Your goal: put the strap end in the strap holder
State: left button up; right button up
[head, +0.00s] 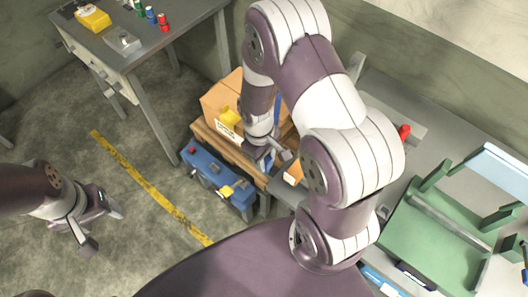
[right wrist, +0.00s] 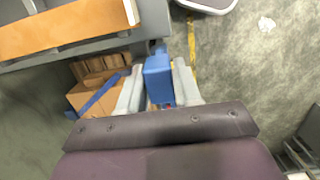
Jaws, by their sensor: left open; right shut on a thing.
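My right gripper (head: 270,157) is low beside the cardboard box, partly hidden by my own arm in the head view. In the right wrist view its fingers (right wrist: 158,88) are shut on a blue block-like piece, which looks like the strap end (right wrist: 158,76). A blue strap (right wrist: 98,98) lies across the box and shows in the head view (head: 277,108). An orange, white-ended piece (right wrist: 62,30) sits at the grey bench edge, also in the head view (head: 293,174); I cannot tell if it is the strap holder. My left gripper (head: 102,228) is open and empty over the floor.
The cardboard box (head: 215,102) stands on a wooden pallet (head: 208,134). A blue toolbox (head: 207,176) is just in front. A grey bench with a green frame (head: 418,248) fills the right. A table (head: 140,55) stands upper left.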

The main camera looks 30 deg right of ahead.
jog(key=w+d+f, duration=0.1)
jog(key=w+f, duration=0.1)
jog(key=w+d+f+p, duration=0.1)
jog(key=w+f, duration=0.1)
jog(key=f, duration=0.1)
jog(key=w+f+p, duration=0.1)
jog(key=w+f, duration=0.1)
jog(key=shift+d+f, duration=0.35)
jog(key=shift+d, duration=0.05)
jog(key=shift+f, duration=0.3)
jog(key=o, duration=1.1)
jog(key=shift+c, duration=0.2)
